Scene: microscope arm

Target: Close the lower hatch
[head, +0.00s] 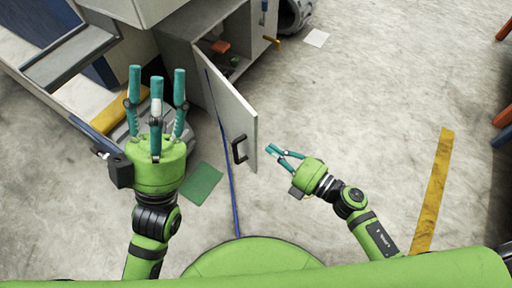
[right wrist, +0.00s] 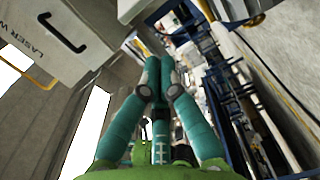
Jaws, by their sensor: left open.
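The lower hatch (head: 222,92) is a pale door panel that stands swung open from a grey cabinet, with a black handle (head: 240,149) near its free edge. My right gripper (head: 272,149) is just right of the handle, apart from it in the head view. Its fingers converge at the tips with nothing between them; they also fill the middle of the right wrist view (right wrist: 158,72). My left gripper (head: 156,78) is left of the hatch, fingers spread and empty, pointing toward the cabinet.
The cabinet opening shows a red item (head: 220,46) and darker things inside. A green mat (head: 201,183) and blue line lie on the floor. A yellow strip (head: 433,190) lies at right. The right wrist view shows a lettered pale panel (right wrist: 85,55) with a black handle.

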